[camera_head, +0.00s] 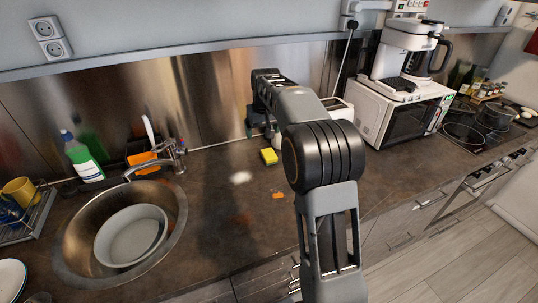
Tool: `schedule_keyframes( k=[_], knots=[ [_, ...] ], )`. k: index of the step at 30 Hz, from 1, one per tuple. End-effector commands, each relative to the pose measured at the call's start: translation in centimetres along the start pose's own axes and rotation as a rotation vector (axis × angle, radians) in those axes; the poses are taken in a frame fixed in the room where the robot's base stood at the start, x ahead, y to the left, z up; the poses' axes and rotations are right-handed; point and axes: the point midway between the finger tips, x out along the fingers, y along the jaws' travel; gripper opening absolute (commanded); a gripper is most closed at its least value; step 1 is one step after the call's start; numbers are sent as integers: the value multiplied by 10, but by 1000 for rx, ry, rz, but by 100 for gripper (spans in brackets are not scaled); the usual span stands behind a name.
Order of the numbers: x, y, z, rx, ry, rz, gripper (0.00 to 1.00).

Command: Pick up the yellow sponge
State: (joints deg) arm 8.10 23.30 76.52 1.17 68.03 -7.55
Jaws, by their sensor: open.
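The yellow sponge (269,156), with a green layer along its lower edge, lies flat on the dark countertop between the sink and the microwave. My arm reaches across the counter from the lower right and bends down near the back wall. My gripper (264,133) is small and dark in this view, just above and behind the sponge in the picture. My arm partly hides it. It is open, with nothing seen in it; I cannot tell whether it touches the sponge.
A round sink (75,232) with a bowl (131,236) is at left, with a faucet (172,156) and a soap bottle (83,158) behind it. A microwave (392,112) with a coffee maker on top stands right of my arm. The counter left of the sponge is mostly clear.

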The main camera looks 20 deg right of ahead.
Motion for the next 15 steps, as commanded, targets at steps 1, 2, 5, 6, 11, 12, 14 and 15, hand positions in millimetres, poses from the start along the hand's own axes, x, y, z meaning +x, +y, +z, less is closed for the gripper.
schedule_keyframes(
  k=[1, 2, 5, 6, 11, 12, 14, 15],
  knots=[
    [14, 10, -19, 4, -14, 0, 88],
    [21, 16, -28, 6, -19, 0, 88],
    [45, 32, -51, 9, -35, -1, 88],
    [54, 38, -58, 11, -41, -2, 88],
    [83, 56, -74, 14, -55, -3, 88],
    [88, 59, -76, 14, -58, -4, 88],
    [94, 62, -78, 15, -61, -4, 88],
    [98, 64, -79, 15, -62, -5, 88]
  ],
)
